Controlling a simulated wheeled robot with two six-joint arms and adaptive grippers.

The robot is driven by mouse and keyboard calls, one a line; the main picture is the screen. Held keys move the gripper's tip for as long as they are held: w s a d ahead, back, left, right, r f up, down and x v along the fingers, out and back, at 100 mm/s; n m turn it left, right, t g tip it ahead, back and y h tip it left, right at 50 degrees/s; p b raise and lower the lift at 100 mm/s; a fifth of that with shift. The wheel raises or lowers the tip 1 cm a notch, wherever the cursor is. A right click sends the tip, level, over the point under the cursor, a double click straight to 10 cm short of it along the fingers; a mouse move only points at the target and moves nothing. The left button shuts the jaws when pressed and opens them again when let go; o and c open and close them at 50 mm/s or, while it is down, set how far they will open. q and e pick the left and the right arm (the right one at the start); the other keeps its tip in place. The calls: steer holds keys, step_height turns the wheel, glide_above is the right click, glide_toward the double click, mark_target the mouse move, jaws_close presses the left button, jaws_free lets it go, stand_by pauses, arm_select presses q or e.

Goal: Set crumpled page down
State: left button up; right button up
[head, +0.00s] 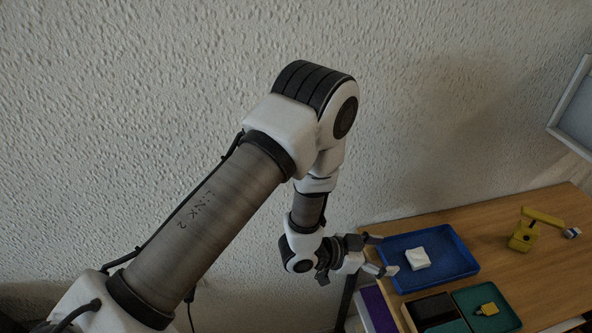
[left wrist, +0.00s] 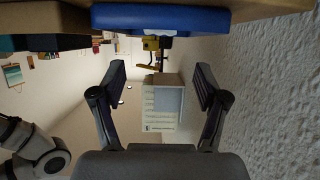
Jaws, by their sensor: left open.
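The crumpled page (head: 418,258) is a small white lump lying in the blue tray (head: 457,265), a little left of the tray's middle. My left gripper (head: 381,254) is open at the tray's left rim in the head view. Its fingers point toward the page, with a visible gap between them and it. In the left wrist view, my open fingers (left wrist: 160,75) have nothing gripped between them. My right gripper is not in view.
On the wooden table (head: 555,262), a green tray (head: 507,314) with a yellow item (head: 487,309) and a black tray (head: 433,309) adjoin the blue tray. A yellow lamp-like object (head: 522,236) stands at the right. A textured wall (head: 450,120) rises close behind.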

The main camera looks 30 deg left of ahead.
arm_select(q)
steer(key=s+a+f+n+g+y, duration=0.4)
steer(key=s+a+f+n+y, duration=0.25)
steer(key=s+a+f, duration=0.55)
steer(key=s+a+f+n+g+y, duration=0.1)
steer(key=s+a+f+g, duration=0.1)
steer(key=s, duration=0.6)
steer(key=s+a+f+n+g+y, duration=0.2)
steer(key=s+g, duration=0.1)
steer(key=s, duration=0.5)
steer(key=shift+a, duration=0.2)
